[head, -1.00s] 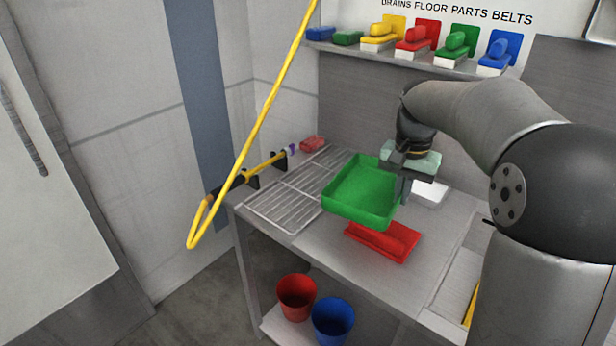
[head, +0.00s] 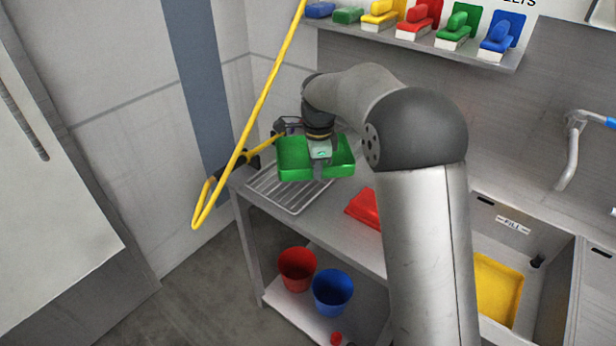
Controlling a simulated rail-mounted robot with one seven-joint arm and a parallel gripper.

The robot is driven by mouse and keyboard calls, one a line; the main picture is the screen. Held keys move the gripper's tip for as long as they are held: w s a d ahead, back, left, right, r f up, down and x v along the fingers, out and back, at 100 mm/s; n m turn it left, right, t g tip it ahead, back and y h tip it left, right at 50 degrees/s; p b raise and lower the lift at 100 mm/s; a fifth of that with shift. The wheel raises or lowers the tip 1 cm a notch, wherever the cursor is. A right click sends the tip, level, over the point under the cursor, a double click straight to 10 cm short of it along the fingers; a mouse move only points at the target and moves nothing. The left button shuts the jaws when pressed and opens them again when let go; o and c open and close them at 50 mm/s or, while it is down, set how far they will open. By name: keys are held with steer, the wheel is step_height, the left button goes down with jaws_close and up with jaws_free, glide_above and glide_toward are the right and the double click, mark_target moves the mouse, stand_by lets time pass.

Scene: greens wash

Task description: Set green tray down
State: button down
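The green tray (head: 294,166) hangs from my gripper (head: 320,172), over the wire drying rack (head: 287,197) at the left end of the steel counter. My gripper is shut on the tray, pointing down, and its body and fingers hide the tray's middle. The tray appears level and above the rack. I cannot tell how large the gap beneath it is.
A red tray (head: 363,207) lies on the counter, partly behind my arm. The sink at right holds a yellow tray (head: 498,290). Red (head: 297,268) and blue (head: 333,291) buckets stand below. Brushes line the shelf (head: 420,39).

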steer(key=p, duration=0.1)
glide_above(308, 194)
step_height(308, 194, down, 6)
steer(key=shift+a+r, duration=0.1)
steer(key=shift+s+f+p, duration=0.1)
steer(key=shift+f+p, duration=0.3)
steer(key=shift+f, duration=0.95)
steer(key=shift+f, duration=0.15)
steer(key=shift+f, duration=0.15)
steer(key=c, duration=1.6)
jaws_free()
steer(key=shift+c, duration=0.2)
step_height(308, 194, up, 13)
steer(key=shift+f+b, duration=0.15)
steer(key=shift+b, duration=0.75)
